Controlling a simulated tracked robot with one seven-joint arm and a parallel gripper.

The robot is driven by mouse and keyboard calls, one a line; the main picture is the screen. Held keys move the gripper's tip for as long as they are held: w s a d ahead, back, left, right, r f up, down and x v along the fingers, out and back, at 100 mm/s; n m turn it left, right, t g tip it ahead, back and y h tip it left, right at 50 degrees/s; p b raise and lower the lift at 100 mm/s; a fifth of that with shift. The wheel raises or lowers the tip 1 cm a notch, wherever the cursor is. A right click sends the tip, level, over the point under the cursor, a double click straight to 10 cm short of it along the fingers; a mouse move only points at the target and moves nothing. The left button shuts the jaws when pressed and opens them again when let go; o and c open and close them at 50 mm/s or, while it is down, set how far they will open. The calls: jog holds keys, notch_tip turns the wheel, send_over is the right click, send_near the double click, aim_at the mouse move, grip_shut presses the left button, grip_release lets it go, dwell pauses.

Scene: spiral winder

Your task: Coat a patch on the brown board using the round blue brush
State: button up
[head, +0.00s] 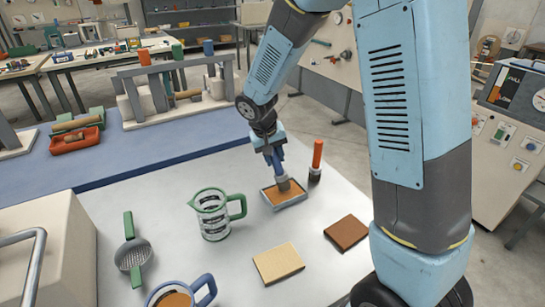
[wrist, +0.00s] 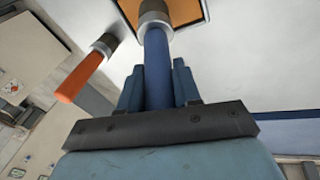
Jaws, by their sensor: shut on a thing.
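My gripper (head: 273,152) is shut on the blue handle of the round brush (wrist: 157,70). The brush points down, and its grey collar (head: 283,184) is over the shallow tray (head: 296,203) of orange-brown coating. The bristle end appears to be in or just above the coating; I cannot tell which. The brown board (head: 346,232) lies flat on the white table, right of and nearer than the tray. A tan board (head: 278,263) lies to its left. In the wrist view, my gripper (wrist: 158,88) has its fingers on both sides of the blue handle.
An orange-handled brush (head: 317,158) stands just right of the tray. A green-handled glass jug (head: 214,214) stands to the left. A strainer (head: 133,252) and a blue-handled cup (head: 178,292) are at the front left. The table between tray and boards is clear.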

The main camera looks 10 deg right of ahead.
jog(key=shift+f, duration=0.65)
dwell(1.4)
jog(key=shift+r, duration=0.1)
jog(key=shift+r, duration=3.45)
